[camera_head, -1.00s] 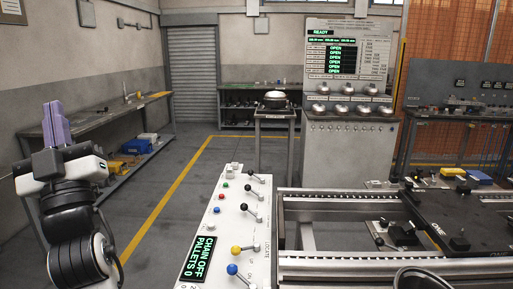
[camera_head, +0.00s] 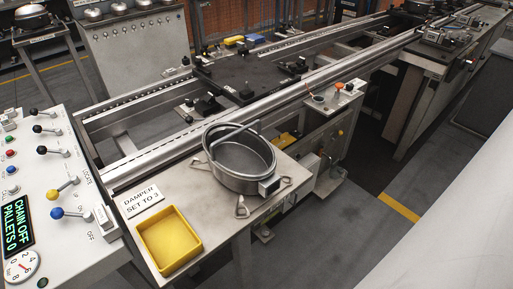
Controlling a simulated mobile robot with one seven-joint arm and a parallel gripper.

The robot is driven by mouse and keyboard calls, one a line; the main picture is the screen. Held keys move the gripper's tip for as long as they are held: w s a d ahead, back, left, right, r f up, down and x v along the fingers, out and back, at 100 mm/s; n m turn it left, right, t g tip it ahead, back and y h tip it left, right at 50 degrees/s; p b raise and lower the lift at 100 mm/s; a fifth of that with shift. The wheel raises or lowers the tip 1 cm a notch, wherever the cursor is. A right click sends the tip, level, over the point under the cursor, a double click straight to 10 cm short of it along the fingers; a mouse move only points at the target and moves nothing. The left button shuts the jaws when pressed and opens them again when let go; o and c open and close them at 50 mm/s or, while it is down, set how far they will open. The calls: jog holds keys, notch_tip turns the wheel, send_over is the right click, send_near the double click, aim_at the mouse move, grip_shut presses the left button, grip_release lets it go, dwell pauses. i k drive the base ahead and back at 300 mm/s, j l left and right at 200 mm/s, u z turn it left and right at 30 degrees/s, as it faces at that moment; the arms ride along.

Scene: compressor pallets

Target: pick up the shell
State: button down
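An open, round grey metal vessel (camera_head: 240,178) with a raised hoop across its rim stands on a metal side table (camera_head: 188,183) in the middle of the view. It looks like a shell, but no label confirms this. A small box with a dark face is on its front right side. Dark domed parts stand elsewhere: one (camera_head: 30,14) on a stand at the top left, cut by the frame edge, and another (camera_head: 420,6) on the line at the top right. My gripper is outside the current view.
A yellow tray (camera_head: 196,240) and a "DAMPER SET TO 3" sign (camera_head: 143,199) are left of the vessel. A lever panel (camera_head: 50,180) stands at far left. Conveyor rails (camera_head: 155,168) with a dark pallet (camera_head: 235,85) run behind. Floor at right is clear (camera_head: 340,235).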

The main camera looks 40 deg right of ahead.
aim_at(238, 155)
jog(key=k+j+z, duration=0.1)
jog(key=z, duration=0.3)
jog(key=k+j+z, duration=0.1)
jog(key=z, duration=0.35)
jog(key=k+l, duration=0.05)
jog(key=k, duration=0.05)
